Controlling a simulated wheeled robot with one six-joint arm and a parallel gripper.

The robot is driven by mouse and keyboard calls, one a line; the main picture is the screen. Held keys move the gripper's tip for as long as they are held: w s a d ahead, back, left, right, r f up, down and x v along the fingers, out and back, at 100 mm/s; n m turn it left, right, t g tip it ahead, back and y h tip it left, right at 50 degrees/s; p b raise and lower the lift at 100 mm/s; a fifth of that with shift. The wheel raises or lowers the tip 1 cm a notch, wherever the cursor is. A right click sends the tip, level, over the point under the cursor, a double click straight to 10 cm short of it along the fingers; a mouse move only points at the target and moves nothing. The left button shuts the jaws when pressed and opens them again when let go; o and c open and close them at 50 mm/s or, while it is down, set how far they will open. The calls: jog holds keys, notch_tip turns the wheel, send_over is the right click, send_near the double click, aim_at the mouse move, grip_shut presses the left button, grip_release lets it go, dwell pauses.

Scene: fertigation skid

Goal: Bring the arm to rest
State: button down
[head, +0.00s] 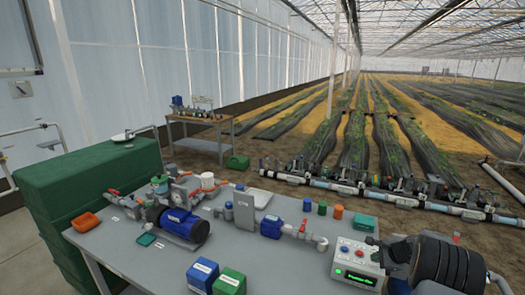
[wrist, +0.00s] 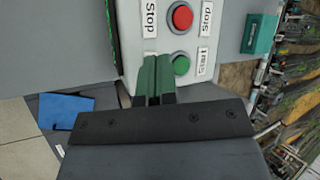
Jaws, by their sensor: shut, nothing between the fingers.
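My gripper (wrist: 157,62) is shut and empty; its two green fingers lie side by side in the wrist view. Their tips are next to the green Start button (wrist: 181,65) on the control box (wrist: 131,45), and I cannot tell whether they touch the box. The red Stop button (wrist: 182,17) is beyond it. In the head view the control box (head: 352,272) stands at the front right of the grey table, with a lit green-lettered display (head: 355,277). My dark arm fills the lower right there and the fingertips are hard to make out.
The grey table (head: 140,262) holds a blue pump (head: 183,226), a blue box (head: 202,276), a green box (head: 229,281) and a teal block (head: 364,222) behind the control box. Green crates (head: 90,180) stand at left. Planted rows and a pipe manifold (head: 395,200) lie beyond.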

jog(key=s+a+r+n+g+h, duration=0.1)
jog(key=s+a+r+n, duration=0.9)
jog(key=s+a, duration=0.3)
jog(key=s+a+r+n+g+h, duration=0.1)
jog(key=s+a+r+n+h, duration=0.1)
jog(key=s+a+r+n, duration=0.8)
jog(key=s+a, duration=0.4)
jog(key=s, duration=0.1)
jog(key=shift+a+r, duration=0.2)
jog(key=shift+a, duration=0.05)
